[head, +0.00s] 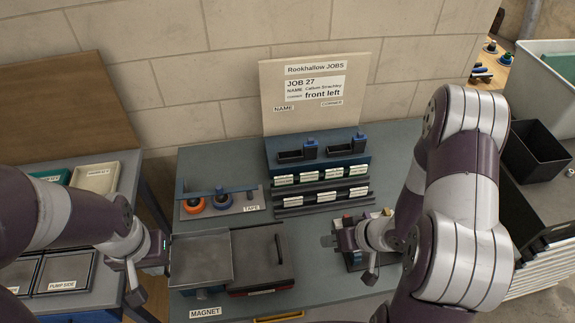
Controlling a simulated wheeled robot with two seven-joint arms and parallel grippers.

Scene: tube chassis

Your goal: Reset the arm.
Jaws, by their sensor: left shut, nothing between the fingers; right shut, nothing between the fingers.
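My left arm comes in from the left, and its gripper (166,268) is shut and empty at the left edge of the grey workbench, beside a metal tray. My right arm comes in from the lower right and covers part of the bench. Its gripper (328,241) is shut and empty, pointing left over the bench, right of a dark lidded box (262,256). Behind its wrist, a small dark holder (355,262) with coloured pieces is partly hidden. Neither gripper appears to hold anything.
The metal tray (200,258) sits behind a MAGNET label. Tape rolls (222,202) stand on a holder behind it. A labelled rack (320,190) stands below the JOB 27 board (315,95). A black bin (535,150) is at right. A side table (75,270) with trays is at left.

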